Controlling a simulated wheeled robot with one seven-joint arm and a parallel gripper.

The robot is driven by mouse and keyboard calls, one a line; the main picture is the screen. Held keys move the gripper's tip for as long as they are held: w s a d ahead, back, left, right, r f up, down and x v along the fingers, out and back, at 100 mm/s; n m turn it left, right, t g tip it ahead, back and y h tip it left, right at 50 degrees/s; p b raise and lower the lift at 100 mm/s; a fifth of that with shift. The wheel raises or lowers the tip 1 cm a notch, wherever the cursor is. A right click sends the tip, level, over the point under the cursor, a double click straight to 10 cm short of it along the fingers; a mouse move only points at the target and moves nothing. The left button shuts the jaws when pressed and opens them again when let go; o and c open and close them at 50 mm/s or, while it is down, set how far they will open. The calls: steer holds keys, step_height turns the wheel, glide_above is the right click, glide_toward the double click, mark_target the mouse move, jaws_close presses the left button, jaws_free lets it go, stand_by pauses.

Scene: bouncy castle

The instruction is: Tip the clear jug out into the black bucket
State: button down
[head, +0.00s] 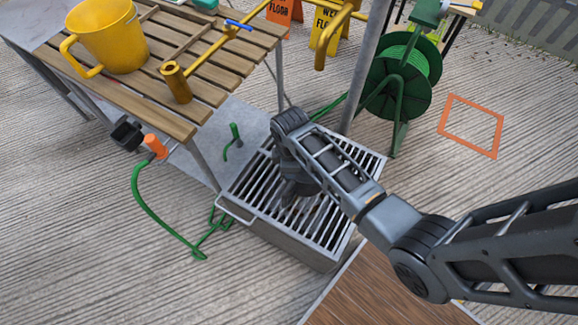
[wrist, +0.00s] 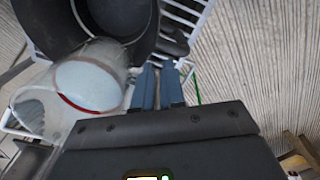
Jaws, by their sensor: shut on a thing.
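The clear jug (wrist: 40,112) is at the left of the wrist view, see-through, with a red line around a pale round area. It looks tilted, and its upper end overlaps the black bucket's rim in the picture. The black bucket (wrist: 118,18) fills the top left of that view, its dark round inside partly visible. My gripper (wrist: 158,88) is shut on the jug, whose body lies just left of the fingers; the grip point is hard to see. In the head view my arm covers the jug and bucket above the grated metal stand. I cannot tell whether anything is pouring.
The grated stand (head: 338,232) is below my arm. A slatted wooden bench (head: 205,92) at the left holds a yellow jug (head: 108,38) and a yellow pipe piece (head: 178,85). A green hose reel (head: 400,85) stands behind. Concrete at the lower left is mostly clear.

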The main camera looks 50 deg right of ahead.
step_height(320, 180, up, 7)
steer(key=t+y+b, duration=0.2)
steer(key=y, duration=0.2)
steer(key=t+y+b, duration=0.1)
steer(key=y+b, duration=0.2)
steer(key=y, duration=0.1)
steer(key=t+y+b, duration=0.2)
steer(key=y, duration=0.3)
steer(key=shift+t+b, duration=0.3)
steer(key=shift+s+d+r+t+y+b, duration=0.2)
steer(key=shift+d+r+t+y+b, duration=0.15)
steer(key=shift+d+r+y+b, duration=0.35)
steer(key=shift+s+d+r+t+y+b, duration=0.25)
steer(key=shift+d+r+t+y+b, duration=0.15)
steer(key=shift+y+b, duration=0.6)
steer(key=shift+s+d+r+t+y+b, duration=0.2)
steer(key=shift+d+r+t+y+b, duration=0.25)
steer(key=shift+y, duration=0.55)
steer(key=shift+a+r, duration=0.1)
